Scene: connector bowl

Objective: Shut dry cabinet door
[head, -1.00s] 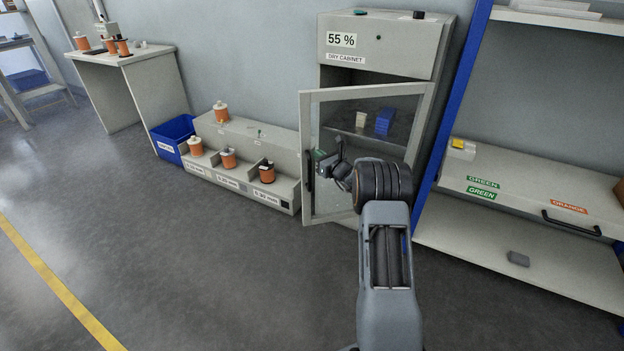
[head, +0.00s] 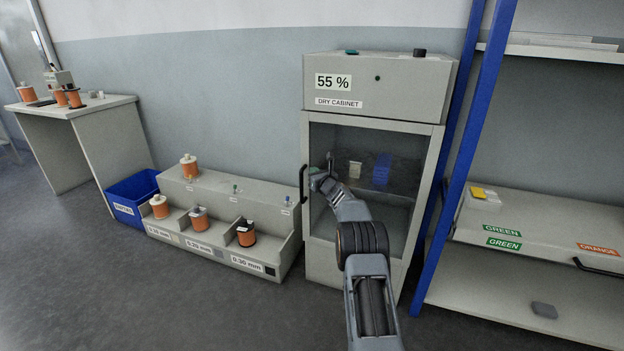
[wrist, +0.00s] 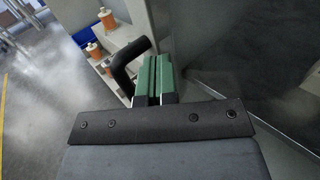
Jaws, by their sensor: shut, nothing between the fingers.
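The dry cabinet (head: 313,255) stands against the wall in the head view, with a "55 %" sign on its top box. Its glass-paned door (head: 375,126) lies flush or nearly flush with the cabinet front; a small gap cannot be ruled out. The black door handle (head: 303,190) is on the door's left edge and shows large in the wrist view (wrist: 124,72). My gripper (head: 322,178) is in front of the glass, just right of the handle. Its green fingers (wrist: 154,78) are shut and empty, close beside the handle. Contact with the door cannot be told.
A stepped rack (head: 222,212) with orange spools stands left of the cabinet, with a blue bin (head: 132,192) beyond it. A shelf with blue posts (head: 465,160) stands close on the right. Open grey floor (head: 120,290) lies in front.

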